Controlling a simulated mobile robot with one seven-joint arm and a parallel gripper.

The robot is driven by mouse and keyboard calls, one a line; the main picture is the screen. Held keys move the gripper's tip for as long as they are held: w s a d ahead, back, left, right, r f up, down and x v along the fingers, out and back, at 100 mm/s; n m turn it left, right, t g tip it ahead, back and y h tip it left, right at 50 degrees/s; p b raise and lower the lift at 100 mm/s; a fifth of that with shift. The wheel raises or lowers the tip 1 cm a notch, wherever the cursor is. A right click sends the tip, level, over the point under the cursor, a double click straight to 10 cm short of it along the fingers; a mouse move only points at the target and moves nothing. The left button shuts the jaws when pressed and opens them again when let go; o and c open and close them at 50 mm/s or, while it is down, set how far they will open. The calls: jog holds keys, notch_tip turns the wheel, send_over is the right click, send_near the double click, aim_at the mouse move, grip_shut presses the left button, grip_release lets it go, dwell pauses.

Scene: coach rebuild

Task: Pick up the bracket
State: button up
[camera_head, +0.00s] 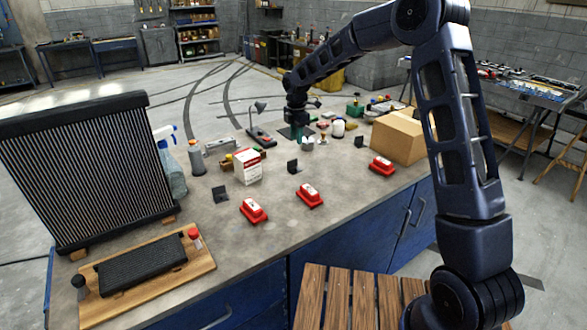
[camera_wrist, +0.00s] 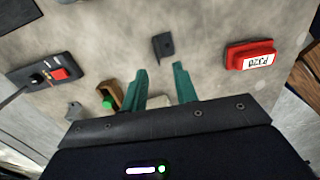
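Several small dark bracket-like pieces stand on the workbench top (camera_head: 236,231) in the head view: one at the left (camera_head: 220,194), one in the middle (camera_head: 293,167) and one at the right (camera_head: 359,141). The wrist view shows one dark bracket (camera_wrist: 163,46) upright on the grey top, beyond my fingertips and apart from them. I cannot tell for sure which of the pieces it is. My gripper (camera_wrist: 160,73) is open, with its two green fingers spread and nothing gripped between them. In the head view my gripper (camera_head: 297,131) hangs over the far middle of the bench.
Red labelled boxes stand along the near side, at the left (camera_head: 254,210), middle (camera_head: 310,196) and right (camera_head: 381,166). A red-and-white carton (camera_head: 247,167), a lamp (camera_head: 261,136) and a cardboard box (camera_head: 400,136) stand around. A ribbed panel (camera_head: 90,170) fills the left.

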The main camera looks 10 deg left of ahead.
jog(key=a+f, duration=0.1)
send_over(295, 166)
jog(key=f, duration=0.5)
jog(key=shift+s+a+f, duration=0.25)
jog(key=shift+s, duration=0.15)
jog(key=shift+w+a+f, duration=0.1)
jog(key=shift+f, duration=1.2)
jog(key=shift+w+f, duration=0.1)
jog(key=shift+f, duration=1.2)
jog(key=shift+c, duration=0.2)
grip_shut()
